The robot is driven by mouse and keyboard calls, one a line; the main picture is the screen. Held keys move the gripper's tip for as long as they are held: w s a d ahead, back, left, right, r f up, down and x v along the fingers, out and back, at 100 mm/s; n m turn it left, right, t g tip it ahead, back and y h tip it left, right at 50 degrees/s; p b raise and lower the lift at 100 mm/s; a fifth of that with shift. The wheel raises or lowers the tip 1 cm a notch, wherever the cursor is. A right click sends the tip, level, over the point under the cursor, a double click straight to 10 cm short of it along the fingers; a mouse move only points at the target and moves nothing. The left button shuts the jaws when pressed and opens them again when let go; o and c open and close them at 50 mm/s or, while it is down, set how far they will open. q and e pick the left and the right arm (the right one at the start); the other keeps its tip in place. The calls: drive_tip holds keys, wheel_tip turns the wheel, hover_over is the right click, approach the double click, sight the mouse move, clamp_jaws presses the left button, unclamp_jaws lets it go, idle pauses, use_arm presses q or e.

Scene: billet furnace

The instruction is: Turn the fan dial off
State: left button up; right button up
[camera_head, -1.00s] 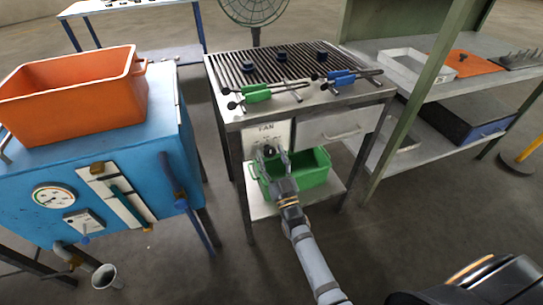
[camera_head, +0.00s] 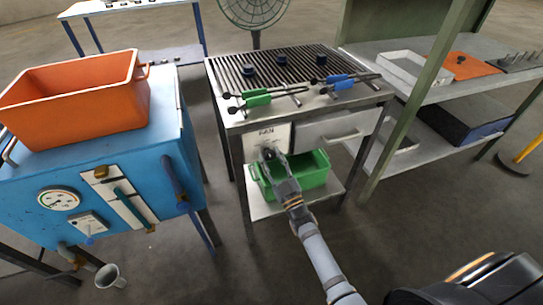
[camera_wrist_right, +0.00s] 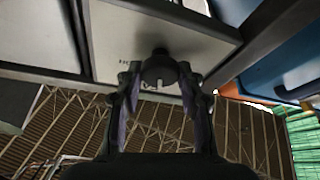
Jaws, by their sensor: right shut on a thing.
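The white fan panel (camera_head: 282,136) is on the front of the grill table, under its top left corner. My right gripper (camera_head: 268,154) is at this panel, just below the FAN lettering, and mostly hides the dial. In the right wrist view the dark round fan dial (camera_wrist_right: 160,68) sits between the two fingertips of my right gripper (camera_wrist_right: 159,80), which is shut on it. Part of the lettering shows beside the dial, but its setting cannot be read. My left gripper is not in view.
A green bin (camera_head: 312,172) stands on the lower shelf just behind my right gripper. A drawer (camera_head: 335,128) is right of the panel. Green tongs (camera_head: 257,100) and blue tongs (camera_head: 341,82) lie on the table top. A blue furnace (camera_head: 115,160) with an orange bin (camera_head: 85,105) stands left.

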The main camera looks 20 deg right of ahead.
drive_tip(key=n+y+p, duration=0.1)
drive_tip(key=n, duration=0.1)
drive_tip(key=n+g+y+p, duration=0.1)
drive_tip(key=n, duration=0.1)
drive_tip(key=shift+r+n, duration=0.2)
drive_tip(key=shift+n, duration=0.1)
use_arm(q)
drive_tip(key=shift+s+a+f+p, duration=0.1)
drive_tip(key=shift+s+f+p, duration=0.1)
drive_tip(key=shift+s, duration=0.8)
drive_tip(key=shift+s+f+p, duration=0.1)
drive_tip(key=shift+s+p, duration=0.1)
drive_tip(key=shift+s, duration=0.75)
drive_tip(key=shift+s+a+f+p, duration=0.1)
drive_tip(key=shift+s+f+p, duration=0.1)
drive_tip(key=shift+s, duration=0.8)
use_arm(e)
drive_tip(key=shift+f+n+g+y, duration=0.15)
drive_tip(key=shift+n+g+y, duration=0.35)
drive_tip(key=shift+n, duration=1)
drive_tip(key=o, duration=1.2)
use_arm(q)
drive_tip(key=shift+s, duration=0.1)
use_arm(e)
drive_tip(key=v, duration=1.2)
drive_tip(key=shift+d, duration=0.1)
drive_tip(key=shift+f, duration=0.1)
